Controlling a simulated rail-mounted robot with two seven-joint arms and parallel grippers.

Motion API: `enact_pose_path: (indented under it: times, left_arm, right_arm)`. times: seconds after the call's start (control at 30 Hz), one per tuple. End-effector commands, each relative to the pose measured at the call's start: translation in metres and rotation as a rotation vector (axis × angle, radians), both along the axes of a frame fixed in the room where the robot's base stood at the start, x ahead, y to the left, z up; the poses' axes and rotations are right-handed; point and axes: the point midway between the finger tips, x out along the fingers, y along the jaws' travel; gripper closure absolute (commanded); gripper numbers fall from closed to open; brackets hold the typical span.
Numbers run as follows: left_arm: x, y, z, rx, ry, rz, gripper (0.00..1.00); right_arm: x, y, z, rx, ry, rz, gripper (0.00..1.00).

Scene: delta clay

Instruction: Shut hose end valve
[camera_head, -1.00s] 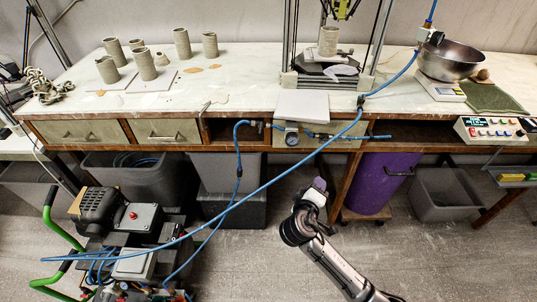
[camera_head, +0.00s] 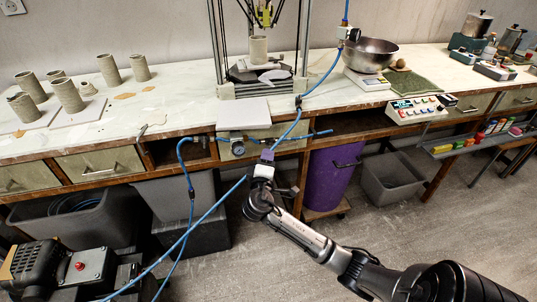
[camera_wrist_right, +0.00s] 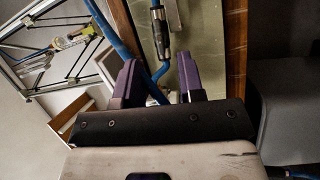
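A long blue hose (camera_head: 228,193) rises from the lower left, past the bench front to a dark fitting (camera_head: 298,102) at the bench edge, then on toward a white and black fitting (camera_head: 350,34) above the metal bowl. I cannot tell for sure which fitting is the hose end valve. My right gripper (camera_head: 267,157) is at the bench front, below the gauge hose. In the wrist view the right gripper (camera_wrist_right: 158,82) has its purple fingers apart, with blue hose between or just beyond them. A dark inline fitting (camera_wrist_right: 160,32) lies just past the fingertips. My left gripper is out of view.
A round gauge (camera_head: 238,148) sits on the bench front left of my right gripper. A purple bin (camera_head: 333,178) and a grey bin (camera_head: 392,178) stand under the bench. Clay cylinders stand at the left.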

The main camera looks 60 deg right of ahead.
Motion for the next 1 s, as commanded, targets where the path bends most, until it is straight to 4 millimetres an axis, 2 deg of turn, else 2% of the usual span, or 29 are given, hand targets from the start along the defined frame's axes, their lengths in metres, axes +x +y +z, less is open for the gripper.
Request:
enact_pose_path:
  times: [0.1, 0.3, 0.73, 0.77, 1.0]
  left_arm:
    - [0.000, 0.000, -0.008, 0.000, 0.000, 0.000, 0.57]
    - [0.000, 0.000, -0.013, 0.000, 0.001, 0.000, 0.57]
    - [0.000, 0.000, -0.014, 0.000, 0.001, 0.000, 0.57]
    - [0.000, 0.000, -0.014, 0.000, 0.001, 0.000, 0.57]
    - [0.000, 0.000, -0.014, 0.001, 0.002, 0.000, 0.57]
  right_arm:
    - [0.006, -0.016, 0.000, -0.001, -0.001, -0.002, 0.64]
    - [0.013, -0.032, 0.002, 0.000, 0.000, 0.000, 0.64]
    - [0.015, -0.037, 0.004, 0.001, -0.001, 0.000, 0.64]
    - [0.015, -0.037, 0.004, 0.001, -0.001, 0.000, 0.65]
    - [0.015, -0.037, 0.004, 0.001, -0.001, 0.000, 0.88]
